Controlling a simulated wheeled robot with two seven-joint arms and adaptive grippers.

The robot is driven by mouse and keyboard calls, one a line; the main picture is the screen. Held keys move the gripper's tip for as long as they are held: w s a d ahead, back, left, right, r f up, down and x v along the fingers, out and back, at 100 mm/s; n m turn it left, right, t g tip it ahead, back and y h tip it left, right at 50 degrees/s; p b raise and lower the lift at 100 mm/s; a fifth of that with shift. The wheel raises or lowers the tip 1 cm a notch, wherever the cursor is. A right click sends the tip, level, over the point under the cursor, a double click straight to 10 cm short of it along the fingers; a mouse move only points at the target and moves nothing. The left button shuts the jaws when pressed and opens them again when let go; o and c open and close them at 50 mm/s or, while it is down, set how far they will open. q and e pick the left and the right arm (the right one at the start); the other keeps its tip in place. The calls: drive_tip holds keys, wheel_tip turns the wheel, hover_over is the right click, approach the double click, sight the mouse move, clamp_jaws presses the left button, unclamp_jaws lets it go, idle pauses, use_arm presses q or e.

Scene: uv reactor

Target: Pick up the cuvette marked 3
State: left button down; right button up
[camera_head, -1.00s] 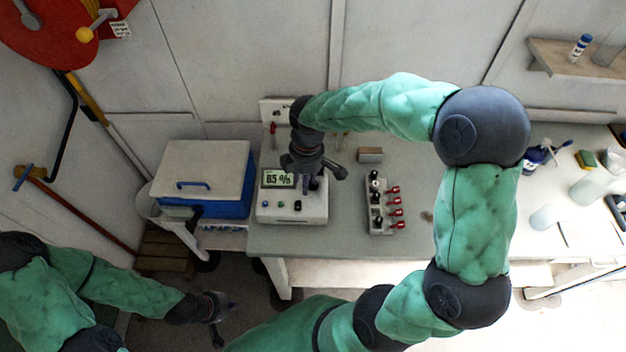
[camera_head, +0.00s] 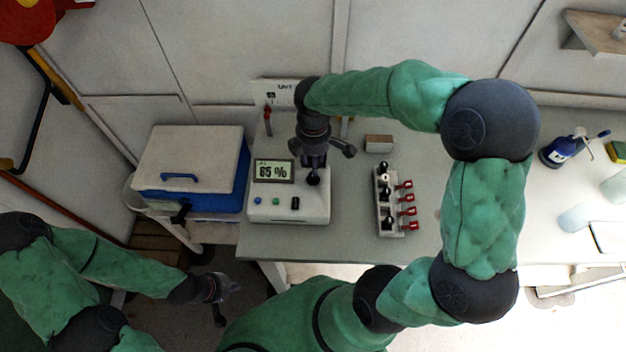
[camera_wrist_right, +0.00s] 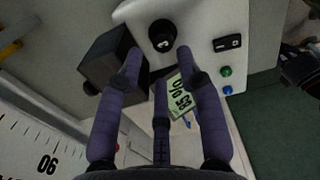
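A round black cap marked 3 (camera_wrist_right: 162,34) stands in the top face of the white instrument in the right wrist view. In the head view, the black cap (camera_head: 313,177) shows just below my right gripper (camera_head: 315,158), and its mark is not readable there. The cuvette body under the cap is hidden. In the wrist view my right gripper (camera_wrist_right: 159,58) is open, its fingers spread and empty, with the cap just beyond the fingertips and apart from them. My left gripper (camera_head: 222,300) hangs low at the left, away from the table, open and empty.
The white instrument (camera_head: 290,209) has a display reading 65 % and small buttons. A rack (camera_head: 383,228) with black caps and red clips stands right of it. A small box (camera_head: 379,144) lies behind the rack. A blue cooler (camera_head: 190,198) stands left.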

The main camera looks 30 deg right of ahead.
sight(313, 181)
drive_tip(key=shift+s+a+f+b, duration=0.1)
drive_tip(key=shift+f+b, duration=0.2)
drive_tip(key=shift+f, duration=1.25)
drive_tip(key=shift+s+f+b, duration=0.1)
drive_tip(key=shift+f+b, duration=0.2)
drive_tip(key=shift+f, duration=1.2)
clamp_jaws()
